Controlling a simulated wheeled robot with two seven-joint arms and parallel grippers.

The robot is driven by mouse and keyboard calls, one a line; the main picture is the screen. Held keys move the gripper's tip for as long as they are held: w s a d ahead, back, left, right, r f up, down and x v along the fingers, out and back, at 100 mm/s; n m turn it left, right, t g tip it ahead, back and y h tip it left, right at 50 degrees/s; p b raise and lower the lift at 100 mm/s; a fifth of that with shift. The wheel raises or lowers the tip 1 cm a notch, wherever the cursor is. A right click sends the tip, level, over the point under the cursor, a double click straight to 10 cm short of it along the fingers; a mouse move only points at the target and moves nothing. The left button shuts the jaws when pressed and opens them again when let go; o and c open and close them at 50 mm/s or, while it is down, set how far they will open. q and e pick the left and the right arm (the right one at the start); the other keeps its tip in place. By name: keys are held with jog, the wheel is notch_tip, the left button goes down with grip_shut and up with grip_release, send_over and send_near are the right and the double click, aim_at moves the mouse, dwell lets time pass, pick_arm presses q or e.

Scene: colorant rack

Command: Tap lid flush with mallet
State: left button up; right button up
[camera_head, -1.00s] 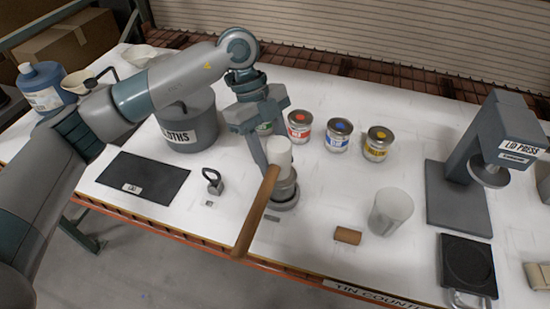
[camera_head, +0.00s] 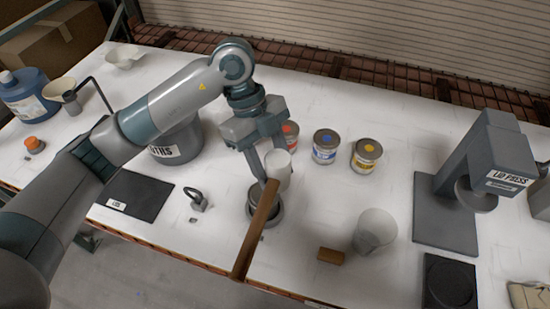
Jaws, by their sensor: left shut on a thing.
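My left gripper (camera_head: 264,178) is shut on the mallet, with its fingers pointing down near the white head. The mallet has a white head (camera_head: 278,166) and a long wooden handle (camera_head: 254,232) that slants toward the table's front edge. Below and behind the mallet, a metal tin (camera_head: 254,207) stands in a round grey holder (camera_head: 277,219). The handle and head cover much of the tin, so I cannot tell how its lid sits or whether the mallet touches it. My right gripper is not in view.
Colored tins, including a blue-marked one (camera_head: 325,147) and a yellow-marked one (camera_head: 366,156), stand behind the mallet. A translucent cup (camera_head: 375,231), wooden block (camera_head: 331,256) and lid press (camera_head: 490,165) are to the right. A black mat (camera_head: 140,195) and small grey ringed piece (camera_head: 196,200) lie left.

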pick_arm(q)
jog(key=shift+s, duration=0.15)
jog(key=shift+s+a+r, duration=0.1)
jog(key=shift+s+a, duration=0.05)
jog(key=shift+f+b, duration=0.75)
jog(key=shift+f, duration=0.5)
jog(key=shift+f+b, duration=0.8)
jog(key=shift+f, duration=0.25)
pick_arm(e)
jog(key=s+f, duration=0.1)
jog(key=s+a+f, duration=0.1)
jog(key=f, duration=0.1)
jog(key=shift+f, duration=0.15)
pick_arm(q)
jog(key=shift+f, duration=0.1)
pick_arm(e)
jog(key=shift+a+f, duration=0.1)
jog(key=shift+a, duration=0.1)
